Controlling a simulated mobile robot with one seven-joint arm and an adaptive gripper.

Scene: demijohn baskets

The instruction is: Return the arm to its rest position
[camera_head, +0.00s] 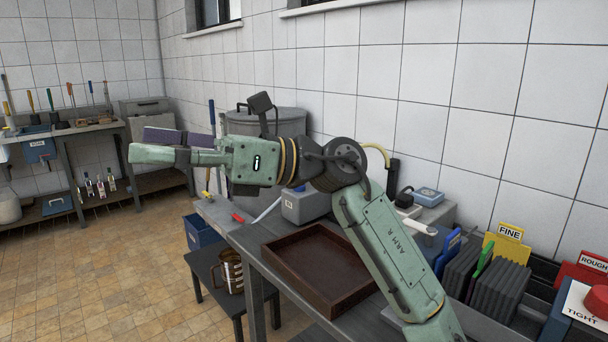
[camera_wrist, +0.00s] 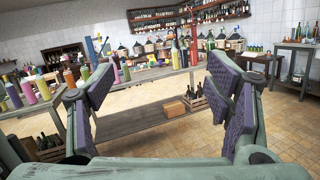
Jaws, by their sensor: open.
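My gripper (camera_head: 160,146) is at the end of my green arm, raised above the table and pointing to the left in the head view. In the wrist view my gripper (camera_wrist: 158,95) shows its two purple-padded fingers spread wide, with nothing between them. Nothing touches the fingers. My arm reaches up from the lower right of the head view, bends at the dark wrist joint and passes over the workbench.
A brown wooden tray (camera_head: 317,268) lies empty on the table below my arm. A grey lidded bin (camera_head: 290,122) stands behind my gripper. Dark slabs (camera_head: 480,275) and labelled holders line the right. A bench with bottles (camera_wrist: 150,78) lies ahead in the wrist view.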

